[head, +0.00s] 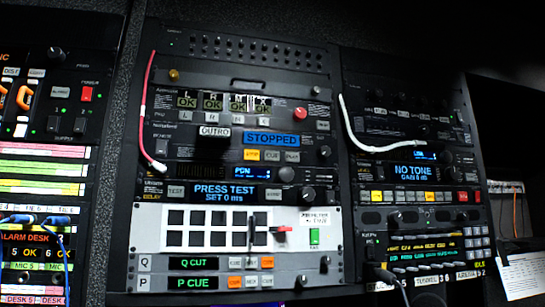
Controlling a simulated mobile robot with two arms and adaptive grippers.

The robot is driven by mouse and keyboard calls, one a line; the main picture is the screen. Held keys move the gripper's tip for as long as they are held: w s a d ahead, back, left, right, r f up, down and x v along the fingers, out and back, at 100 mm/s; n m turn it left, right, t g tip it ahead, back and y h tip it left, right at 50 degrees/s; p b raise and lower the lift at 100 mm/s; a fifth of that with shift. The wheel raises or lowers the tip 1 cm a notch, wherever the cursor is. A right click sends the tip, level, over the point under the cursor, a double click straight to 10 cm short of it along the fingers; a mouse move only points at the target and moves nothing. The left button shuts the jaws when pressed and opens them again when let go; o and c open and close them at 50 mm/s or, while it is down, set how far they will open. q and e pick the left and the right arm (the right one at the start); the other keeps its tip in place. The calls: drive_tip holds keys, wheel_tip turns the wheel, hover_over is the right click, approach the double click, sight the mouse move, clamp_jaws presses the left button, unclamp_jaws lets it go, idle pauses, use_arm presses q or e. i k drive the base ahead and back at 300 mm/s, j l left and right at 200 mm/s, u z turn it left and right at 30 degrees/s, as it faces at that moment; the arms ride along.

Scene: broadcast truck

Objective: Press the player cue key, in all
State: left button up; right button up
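The rack unit with the blue STOPPED display (270,138) sits in the upper middle of the centre rack. An OUTRO label (214,132) is to the left of that display. Below the display is a row of small keys: a lit yellow-orange key (252,155), a grey key that seems to read CUE (272,156), and another grey key (292,156). The display reads STOPPED. Neither of my grippers shows in the head view, and nothing covers these keys.
A red-and-white cable (149,110) hangs left of the unit. A white cable (370,140) loops on the right rack.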

sight(270, 155)
drive_tip(key=k+l, duration=0.6)
drive_tip(key=k, duration=0.15)
